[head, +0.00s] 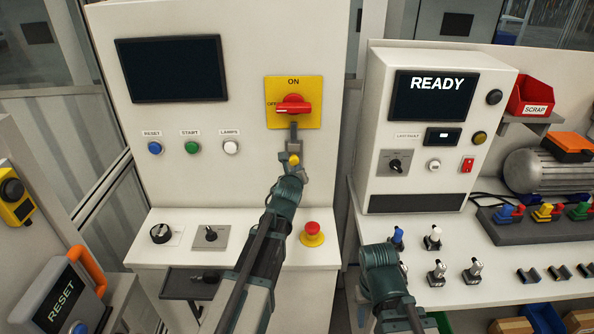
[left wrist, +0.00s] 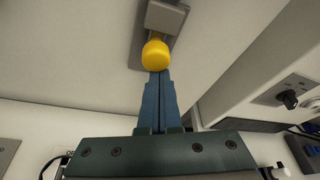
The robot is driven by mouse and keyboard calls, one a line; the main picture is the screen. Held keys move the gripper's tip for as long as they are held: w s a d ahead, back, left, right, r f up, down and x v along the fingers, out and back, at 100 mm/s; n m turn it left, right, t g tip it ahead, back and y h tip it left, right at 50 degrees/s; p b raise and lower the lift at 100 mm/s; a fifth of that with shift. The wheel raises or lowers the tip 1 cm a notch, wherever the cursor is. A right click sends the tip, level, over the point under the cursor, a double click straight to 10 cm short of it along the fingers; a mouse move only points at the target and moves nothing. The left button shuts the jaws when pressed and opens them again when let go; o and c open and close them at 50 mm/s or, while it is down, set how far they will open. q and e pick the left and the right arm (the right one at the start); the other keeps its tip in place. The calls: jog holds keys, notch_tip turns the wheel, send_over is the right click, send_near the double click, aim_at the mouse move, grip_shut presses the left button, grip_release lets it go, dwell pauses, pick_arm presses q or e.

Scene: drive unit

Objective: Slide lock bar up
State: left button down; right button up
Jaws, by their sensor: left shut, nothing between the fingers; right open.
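The grey lock bar (head: 293,133) stands upright on the white cabinet front, its upper end over the lower part of the yellow switch plate (head: 311,118), just below the red rotary handle (head: 293,105). A grey block and a yellow knob (head: 294,160) are at its lower end. The knob also shows in the left wrist view (left wrist: 155,53). My left gripper (head: 293,171) is shut and empty, its fingertips (left wrist: 158,73) right at the knob's underside; I cannot tell whether they touch it. My right gripper (head: 378,252) is by the right bench; its fingertips are not clearly visible.
A red emergency stop (head: 312,228) is on the ledge right of my left arm. Blue, green and white buttons (head: 231,147) are left of the bar. The READY cabinet (head: 425,120) stands to the right. Several small levers are near my right arm.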

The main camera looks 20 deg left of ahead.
pick_arm(q)
jog(key=shift+w+r, duration=0.1)
jog(key=shift+r, duration=0.65)
pick_arm(e)
jog(key=shift+r, duration=0.7)
pick_arm(q)
notch_tip(320, 180, down, 5)
jog(key=d+b, duration=0.2)
jog(key=b, duration=0.2)
jog(key=a+r+p+v, duration=0.1)
jog(key=p+v, duration=0.2)
jog(key=v, duration=0.7)
jog(key=shift+d+p, duration=0.3)
jog(key=shift+p, duration=0.05)
pick_arm(e)
jog(key=shift+f, duration=0.35)
pick_arm(q)
jog(key=shift+w, duration=0.1)
